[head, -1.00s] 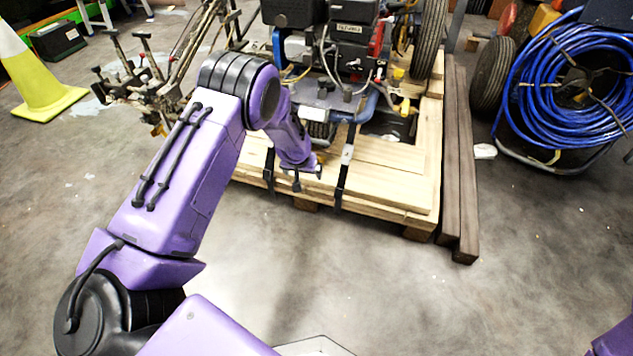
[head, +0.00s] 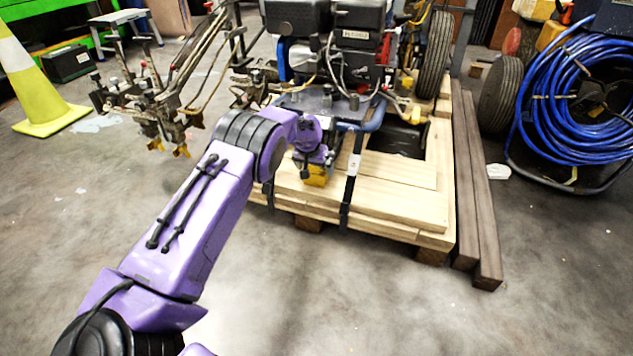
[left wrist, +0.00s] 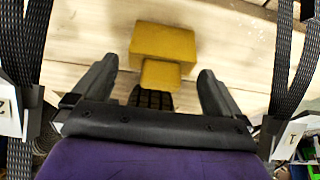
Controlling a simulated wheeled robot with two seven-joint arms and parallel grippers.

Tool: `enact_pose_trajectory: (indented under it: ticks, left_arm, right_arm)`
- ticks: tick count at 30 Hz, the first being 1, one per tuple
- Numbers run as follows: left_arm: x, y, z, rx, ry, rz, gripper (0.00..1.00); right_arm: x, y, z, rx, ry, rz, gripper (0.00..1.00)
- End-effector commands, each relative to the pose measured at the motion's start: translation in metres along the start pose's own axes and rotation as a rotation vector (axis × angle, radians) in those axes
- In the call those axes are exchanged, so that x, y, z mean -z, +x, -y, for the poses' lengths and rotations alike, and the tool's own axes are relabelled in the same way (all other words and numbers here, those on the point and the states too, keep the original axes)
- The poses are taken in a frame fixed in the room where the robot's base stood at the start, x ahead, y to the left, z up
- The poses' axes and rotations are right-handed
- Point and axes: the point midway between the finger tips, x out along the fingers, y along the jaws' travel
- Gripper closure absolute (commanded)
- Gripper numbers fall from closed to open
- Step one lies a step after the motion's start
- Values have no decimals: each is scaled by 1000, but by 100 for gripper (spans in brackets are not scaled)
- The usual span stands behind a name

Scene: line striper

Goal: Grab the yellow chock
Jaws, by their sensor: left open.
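The yellow chock (head: 317,176) lies on the wooden pallet (head: 392,207), just beyond my left gripper in the head view. My left gripper (left wrist: 157,84) is open, with one finger on each side of the chock's near, narrow part. The fingers do not touch it in this view. In the head view the gripper's fingers are mostly hidden behind my wrist. My right gripper is not in view.
The line striper (head: 330,60) stands on the pallet. Dark straps (head: 350,190) run down the pallet on both sides of my gripper. Dark beams (head: 474,200) lie along its right side. A blue hose reel (head: 565,110) stands at the right. The front floor is clear.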

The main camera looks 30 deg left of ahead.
Motion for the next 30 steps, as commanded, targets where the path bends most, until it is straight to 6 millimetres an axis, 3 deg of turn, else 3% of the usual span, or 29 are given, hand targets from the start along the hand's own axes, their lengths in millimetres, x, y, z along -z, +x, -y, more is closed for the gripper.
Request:
enact_pose_trajectory:
  ticks: [2,10,11,17,25,30]
  left_arm:
    - [-1,8,0,0,0,-1,0]
    - [0,8,0,0,-1,0,0]
    - [0,8,0,0,-1,0,6]
    - [0,8,0,0,-1,0,72]
    - [2,6,0,0,-2,-3,72]
    - [9,-10,0,-1,-2,-4,72]
  right_arm:
    - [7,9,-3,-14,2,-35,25]
    - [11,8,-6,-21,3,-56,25]
    - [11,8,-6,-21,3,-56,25]
    - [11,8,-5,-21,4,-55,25]
    - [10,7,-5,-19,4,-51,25]
    - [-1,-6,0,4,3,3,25]
